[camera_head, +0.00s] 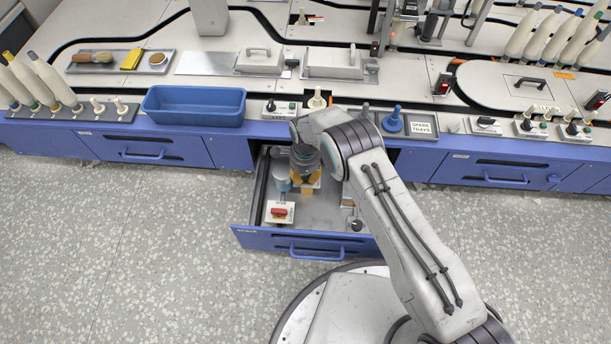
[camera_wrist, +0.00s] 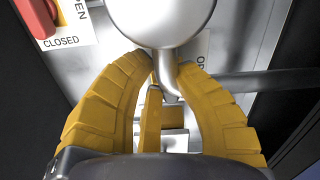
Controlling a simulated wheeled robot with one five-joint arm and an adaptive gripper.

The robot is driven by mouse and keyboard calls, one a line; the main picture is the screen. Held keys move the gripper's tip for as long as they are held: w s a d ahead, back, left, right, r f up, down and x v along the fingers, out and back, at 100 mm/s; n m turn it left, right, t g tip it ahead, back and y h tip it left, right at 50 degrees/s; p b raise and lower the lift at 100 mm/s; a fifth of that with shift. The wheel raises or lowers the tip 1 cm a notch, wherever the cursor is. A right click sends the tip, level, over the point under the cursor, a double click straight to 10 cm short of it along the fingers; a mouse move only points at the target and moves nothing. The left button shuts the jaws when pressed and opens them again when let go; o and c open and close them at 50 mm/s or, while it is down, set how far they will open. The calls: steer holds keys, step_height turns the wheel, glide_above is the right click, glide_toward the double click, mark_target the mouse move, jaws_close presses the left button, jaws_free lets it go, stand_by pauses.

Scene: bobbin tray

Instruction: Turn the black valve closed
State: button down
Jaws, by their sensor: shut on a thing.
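In the wrist view the yellow fingers of my gripper (camera_wrist: 165,66) close together at the tips, beside a label (camera_wrist: 203,50) reading "OP", its rest hidden. The head view shows my gripper (camera_head: 305,183) pointing down into the open drawer. A red valve handle (camera_wrist: 38,14), with "OPEN" and "CLOSED" labels, is upper left in the wrist view.
A dark bar (camera_wrist: 270,80) runs right from the fingers. A blue bin (camera_head: 195,121) sits on the counter.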

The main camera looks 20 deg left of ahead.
mark_target(305, 177)
steer(key=shift+f+m, duration=0.1)
steer(key=shift+m, duration=0.3)
steer(key=shift+d, duration=0.1)
steer(key=c, duration=1.3)
jaws_free()
step_height(305, 177, up, 12)
